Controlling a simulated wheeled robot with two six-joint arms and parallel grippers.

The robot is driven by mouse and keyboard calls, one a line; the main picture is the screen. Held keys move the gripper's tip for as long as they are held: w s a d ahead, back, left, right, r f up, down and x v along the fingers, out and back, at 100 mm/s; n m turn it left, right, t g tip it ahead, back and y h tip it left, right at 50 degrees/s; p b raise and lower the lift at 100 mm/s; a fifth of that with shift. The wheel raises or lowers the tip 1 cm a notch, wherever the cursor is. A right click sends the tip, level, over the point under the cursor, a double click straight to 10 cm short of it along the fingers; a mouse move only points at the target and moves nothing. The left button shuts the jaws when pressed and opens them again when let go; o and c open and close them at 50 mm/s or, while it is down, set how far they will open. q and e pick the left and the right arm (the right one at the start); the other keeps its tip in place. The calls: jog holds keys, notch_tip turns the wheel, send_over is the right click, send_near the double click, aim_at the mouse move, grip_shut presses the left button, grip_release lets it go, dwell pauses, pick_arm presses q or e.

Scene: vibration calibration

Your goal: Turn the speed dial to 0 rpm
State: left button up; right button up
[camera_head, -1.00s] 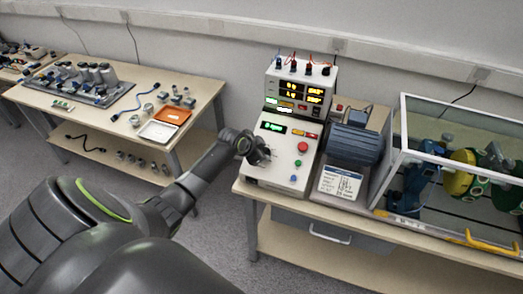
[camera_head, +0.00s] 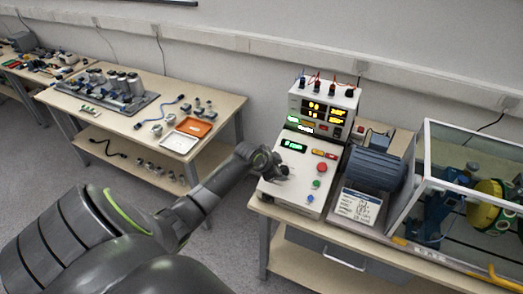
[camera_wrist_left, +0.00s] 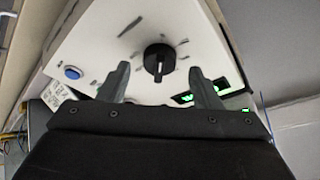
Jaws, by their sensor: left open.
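The speed dial (camera_wrist_left: 159,59) is a round black knob with a pale pointer line, on the white front panel of the control box (camera_head: 296,192). Tick marks surround it in the left wrist view. My left gripper (camera_wrist_left: 162,80) is open, with one finger on each side of the dial's near side; I see no contact. In the head view my left gripper (camera_head: 282,170) is at the panel's left part and hides the dial. A green-lit display (camera_head: 293,146) sits above it; its text is too small to read surely. My right gripper is not in view.
A red button (camera_head: 322,168) and a blue button (camera_wrist_left: 73,72) are on the same panel. A power supply (camera_head: 324,108) stands behind, and a motor (camera_head: 377,168) and a clear-walled enclosure (camera_head: 426,150) stand to the right. A side table (camera_head: 224,108) is at left.

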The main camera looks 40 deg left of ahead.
pick_arm(q)
jog(key=b+v, duration=0.1)
jog(key=v, duration=1.4)
jog(key=shift+s+r+b, duration=0.2)
jog(key=shift+r+b, duration=0.05)
jog(key=shift+b, duration=0.05)
